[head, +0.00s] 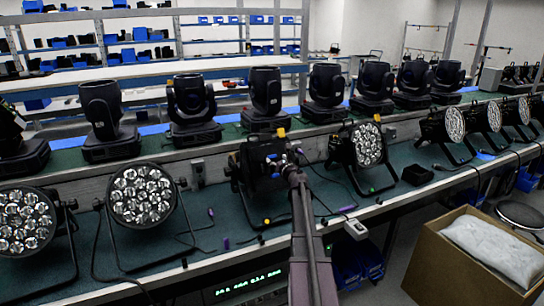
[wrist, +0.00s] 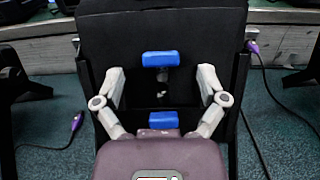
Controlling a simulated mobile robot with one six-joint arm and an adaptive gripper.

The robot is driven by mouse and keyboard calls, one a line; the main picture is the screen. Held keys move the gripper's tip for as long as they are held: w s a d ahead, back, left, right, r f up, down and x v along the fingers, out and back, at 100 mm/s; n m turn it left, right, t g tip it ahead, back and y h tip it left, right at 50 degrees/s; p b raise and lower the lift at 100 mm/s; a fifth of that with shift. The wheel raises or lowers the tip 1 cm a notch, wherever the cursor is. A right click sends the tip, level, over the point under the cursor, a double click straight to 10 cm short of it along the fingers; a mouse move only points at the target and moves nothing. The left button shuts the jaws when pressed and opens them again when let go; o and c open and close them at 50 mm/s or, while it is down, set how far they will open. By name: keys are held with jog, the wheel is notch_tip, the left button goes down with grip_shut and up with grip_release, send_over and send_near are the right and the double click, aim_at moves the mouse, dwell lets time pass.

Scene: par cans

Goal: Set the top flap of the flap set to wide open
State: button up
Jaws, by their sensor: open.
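The flap set (wrist: 165,25) fills the top of the wrist view as a broad black panel on a lamp with a black yoke. A blue tab (wrist: 161,59) sits on it, and a second blue tab (wrist: 164,120) shows lower down, just beyond my wrist. My gripper (wrist: 162,82) is open, one finger on each side below the upper tab, with nothing seen between the fingertips. I cannot tell whether the fingers touch the panel. In the head view my gripper (head: 279,160) is in front of the black lamp (head: 256,172), and my arm hides part of it. The flap's angle is unclear.
Other par cans stand on the green bench on both sides, including one at left (head: 142,195) and one at right (head: 368,145). Cables with purple plugs (wrist: 77,121) lie beside the lamp. A cardboard box (head: 455,265) is at the lower right.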

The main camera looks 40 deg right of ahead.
aim_at(273, 155)
jog(key=shift+x, duration=2.15)
jog(key=c, duration=1.2)
